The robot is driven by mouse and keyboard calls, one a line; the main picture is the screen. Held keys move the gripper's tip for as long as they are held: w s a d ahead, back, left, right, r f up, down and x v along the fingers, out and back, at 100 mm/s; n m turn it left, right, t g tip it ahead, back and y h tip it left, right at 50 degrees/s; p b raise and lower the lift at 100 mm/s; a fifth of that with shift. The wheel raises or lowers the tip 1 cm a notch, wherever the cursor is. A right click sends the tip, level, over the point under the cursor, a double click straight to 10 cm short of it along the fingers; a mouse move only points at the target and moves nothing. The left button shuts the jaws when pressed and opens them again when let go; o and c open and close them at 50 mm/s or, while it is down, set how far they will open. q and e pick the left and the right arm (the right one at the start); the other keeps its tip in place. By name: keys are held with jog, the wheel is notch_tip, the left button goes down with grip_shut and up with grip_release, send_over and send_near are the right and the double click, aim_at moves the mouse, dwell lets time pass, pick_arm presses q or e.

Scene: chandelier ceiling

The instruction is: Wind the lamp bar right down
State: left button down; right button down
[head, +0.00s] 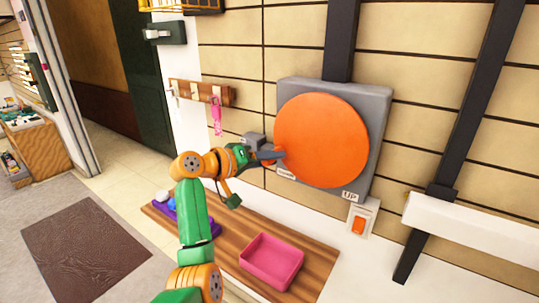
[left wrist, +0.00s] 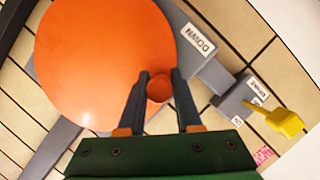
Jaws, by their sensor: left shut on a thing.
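A large orange disc (head: 322,140) sits on a grey wall box, with an UP label (head: 350,195) at its lower right. In the left wrist view the orange disc (left wrist: 105,55) has a DOWN label (left wrist: 194,39) beside it and a round orange knob (left wrist: 159,88) near its rim. My left gripper (head: 277,156) is shut on the knob, one finger on each side, at the disc's left edge. A white bar (head: 470,225), perhaps the lamp bar, crosses a dark sloping rail at the right. My right gripper is not in view.
A grey block with a yellow handle (left wrist: 285,122) is beside the disc. A wooden shelf holds a pink tray (head: 271,261) and a purple tray (head: 200,226). A hook rail (head: 202,93) holds a pink item.

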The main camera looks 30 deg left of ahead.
pick_arm(q)
jog(key=shift+d+f+n, duration=0.25)
jog(key=shift+f+n, duration=0.05)
jog(key=shift+f, duration=0.25)
jog(key=c, duration=0.6)
grip_release()
